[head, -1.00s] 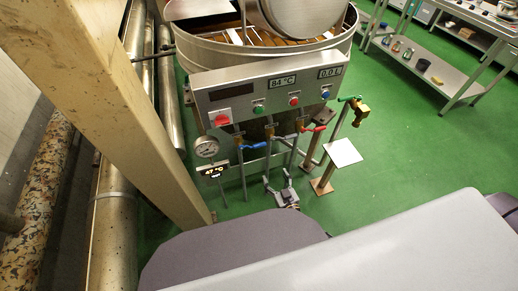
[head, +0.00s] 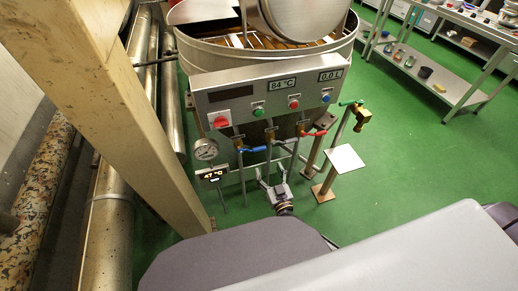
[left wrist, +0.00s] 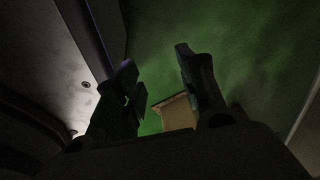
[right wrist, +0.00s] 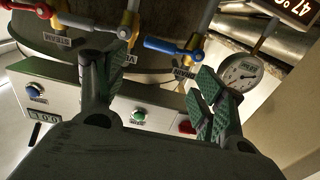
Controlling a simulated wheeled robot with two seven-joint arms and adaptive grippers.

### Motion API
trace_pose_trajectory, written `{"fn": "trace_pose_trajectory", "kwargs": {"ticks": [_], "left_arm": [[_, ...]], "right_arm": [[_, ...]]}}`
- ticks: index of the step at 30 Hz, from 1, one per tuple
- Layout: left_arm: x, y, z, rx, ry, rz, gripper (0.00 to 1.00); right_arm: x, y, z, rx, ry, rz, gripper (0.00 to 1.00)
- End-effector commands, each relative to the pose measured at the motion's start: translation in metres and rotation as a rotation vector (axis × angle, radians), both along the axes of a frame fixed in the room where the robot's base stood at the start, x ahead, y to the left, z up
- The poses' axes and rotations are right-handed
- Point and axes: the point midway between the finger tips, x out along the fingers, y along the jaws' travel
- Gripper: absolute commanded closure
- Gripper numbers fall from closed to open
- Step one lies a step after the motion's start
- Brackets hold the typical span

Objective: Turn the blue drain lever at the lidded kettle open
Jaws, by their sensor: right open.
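The blue drain lever (head: 253,149) lies roughly level on a pipe below the kettle's control panel. In the right wrist view, which is inverted, the blue lever (right wrist: 168,46) lies beyond my fingertips, between the two fingers' directions. My right gripper (head: 270,178) is open and empty, below and slightly right of the lever in the head view. Its fingers (right wrist: 150,78) look apart from the lever. The kettle (head: 205,52) has its round lid (head: 295,15) raised at an angle. My left gripper (left wrist: 155,72) shows only in the left wrist view, fingers spread, nothing between them.
A red lever (head: 314,133) sits right of the blue one, and a green-handled tap (head: 360,112) further right. A pressure gauge (head: 205,149) and a 47 °C display (head: 212,174) stand left. A white-topped post (head: 344,158) stands right of my gripper. Green floor is clear beyond.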

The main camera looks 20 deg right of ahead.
Motion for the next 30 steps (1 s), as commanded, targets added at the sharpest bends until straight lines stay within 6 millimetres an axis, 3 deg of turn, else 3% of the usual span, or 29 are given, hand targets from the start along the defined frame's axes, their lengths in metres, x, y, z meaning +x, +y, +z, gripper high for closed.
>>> {"fn": "trace_pose_trajectory", "kwargs": {"ticks": [15,30], "left_arm": [[0.003,-0.003,-0.001,-0.002,0.002,0.002,0.60],[0.023,-0.012,0.002,-0.013,-0.021,0.003,0.60]], "right_arm": [[0.046,0.002,0.000,0.001,-0.002,0.000,0.30],[0.091,0.004,0.000,0.001,-0.001,0.000,0.30]]}}
